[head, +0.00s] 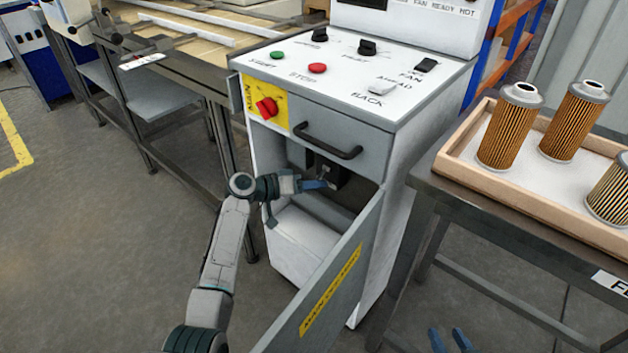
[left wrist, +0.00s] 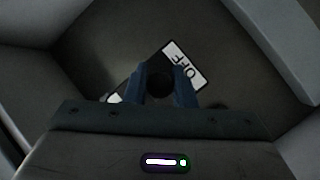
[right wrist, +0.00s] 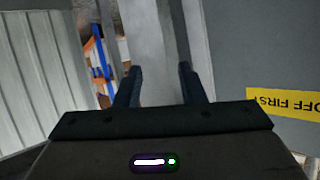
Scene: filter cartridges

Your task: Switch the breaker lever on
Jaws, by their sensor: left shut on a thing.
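The breaker (head: 343,174) is a dark block inside the open lower compartment of the white machine cabinet. My left gripper (head: 326,185) reaches into the compartment and is shut on the breaker lever. In the left wrist view the lever's dark round end (left wrist: 160,84) sits between my left fingers, beside a white OFF label (left wrist: 184,66). The rest of the lever is mostly hidden by the gripper. My right gripper (head: 453,341) is at the bottom edge of the head view, away from the cabinet. In the right wrist view its fingers (right wrist: 158,85) are apart with nothing between them.
The compartment door (head: 345,262) stands open toward me, with a yellow label, right of my left arm. Above are a dark handle (head: 328,142) and a red main switch (head: 266,107). A wooden tray (head: 545,208) with several filter cartridges stands on the right table.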

